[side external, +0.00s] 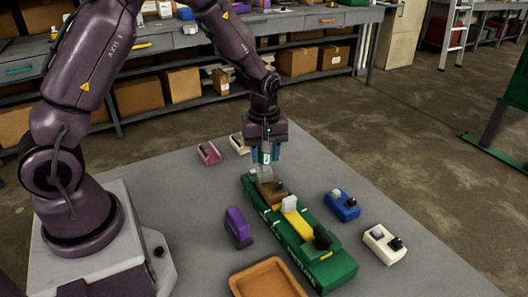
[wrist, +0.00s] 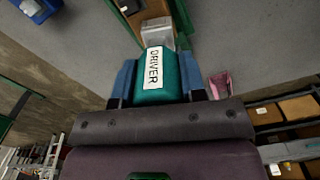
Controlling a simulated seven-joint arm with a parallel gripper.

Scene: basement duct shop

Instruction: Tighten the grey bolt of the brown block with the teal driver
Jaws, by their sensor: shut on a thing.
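My gripper (side external: 266,155) is shut on the teal driver, with a blue finger on each side of it. The driver (wrist: 158,75) fills the space between the fingers in the wrist view and carries a white DRIVER label. The brown block (side external: 268,189) sits at the far end of a long green base (side external: 338,272). The grey bolt (wrist: 157,32) shows just beyond the driver, above the brown block (wrist: 149,19) in the wrist view. The driver is held over the bolt's end of the block. I cannot tell whether driver and bolt touch. A black part (side external: 279,186) is also on the block.
A yellow block (side external: 298,223) with a light cube and a black part sits nearer on the green base. Blue (side external: 343,206), white (side external: 383,246), purple (side external: 238,229) and pink (side external: 208,153) pieces stand around it. An orange tray (side external: 240,289) lies in front.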

